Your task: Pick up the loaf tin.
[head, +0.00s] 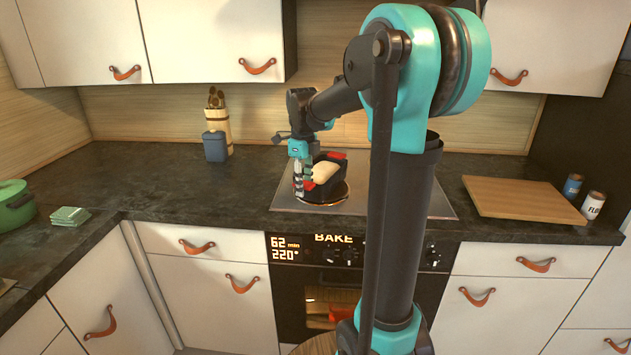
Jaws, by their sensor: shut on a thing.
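The loaf tin (335,160) is a dark tin with red end grips and a pale loaf (324,172) in it. It is at the stove's hob, over a round burner, at the picture's middle. My gripper (303,180) points down at the tin's left side and is shut on it, near the red grip. I cannot tell whether the tin rests on the burner or is slightly above it. My arm hides the hob's middle right part.
A wooden board (525,198) lies on the right counter, with a blue can (572,186) and a flour can (593,205) beside it. A green pot (15,205), green cloths (69,216), a blue canister (215,146) and a utensil holder (219,122) stand left. The left counter's middle is clear.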

